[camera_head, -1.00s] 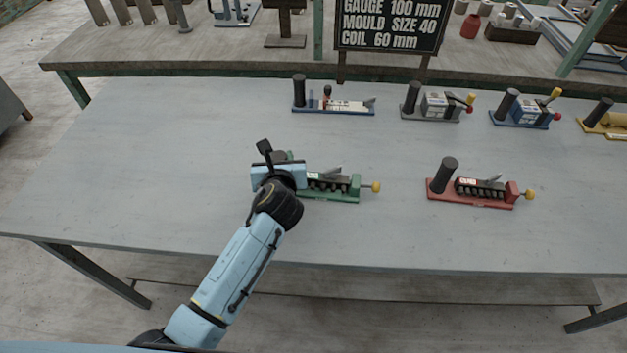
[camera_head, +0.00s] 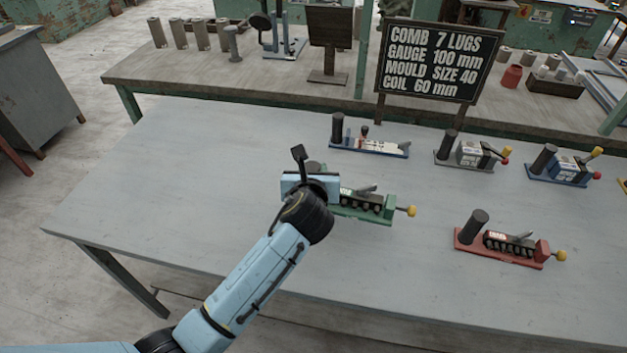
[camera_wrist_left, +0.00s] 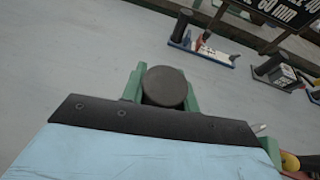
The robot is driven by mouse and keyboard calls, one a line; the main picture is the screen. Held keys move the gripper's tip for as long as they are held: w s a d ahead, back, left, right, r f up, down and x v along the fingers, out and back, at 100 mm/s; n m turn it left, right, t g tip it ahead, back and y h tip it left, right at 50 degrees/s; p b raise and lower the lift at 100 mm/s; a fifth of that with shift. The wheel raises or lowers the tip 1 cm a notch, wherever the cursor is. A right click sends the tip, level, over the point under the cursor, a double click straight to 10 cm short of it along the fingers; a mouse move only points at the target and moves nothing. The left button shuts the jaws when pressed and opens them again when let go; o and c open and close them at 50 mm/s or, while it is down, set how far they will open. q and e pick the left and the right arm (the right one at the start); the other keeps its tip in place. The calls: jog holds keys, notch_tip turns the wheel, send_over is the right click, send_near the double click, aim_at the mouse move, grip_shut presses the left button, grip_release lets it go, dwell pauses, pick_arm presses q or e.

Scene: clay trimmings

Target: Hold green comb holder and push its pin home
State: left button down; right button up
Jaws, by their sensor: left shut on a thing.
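The green comb holder (camera_head: 362,216) lies on the grey table, with a dark lugged comb (camera_head: 361,200) and a grey lever on it. Its pin ends in a yellow knob (camera_head: 411,211) that stands out on a short shaft beyond the green end block at the right. My left gripper (camera_head: 312,182) is at the holder's left end and hides that end in the head view. In the left wrist view its black post (camera_wrist_left: 165,87) stands between two green pieces, with my gripper shut on it. My right gripper is not in view.
A red comb holder (camera_head: 500,257) with a black post lies to the right. Blue (camera_head: 369,150) and grey (camera_head: 468,163) holders, among others, stand along the table's back. A black sign (camera_head: 440,60) reads comb 7 lugs. The table's left side is clear.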

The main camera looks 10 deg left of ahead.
pick_arm(q)
jog(key=shift+r, duration=0.75)
jog(key=shift+f+b, duration=0.85)
jog(key=shift+f, duration=2.15)
jog(key=shift+f+b, duration=0.45)
jog(key=shift+f, duration=1.1)
jog(key=shift+r+p, duration=0.1)
jog(key=shift+p, duration=0.4)
jog(key=shift+f, duration=0.3)
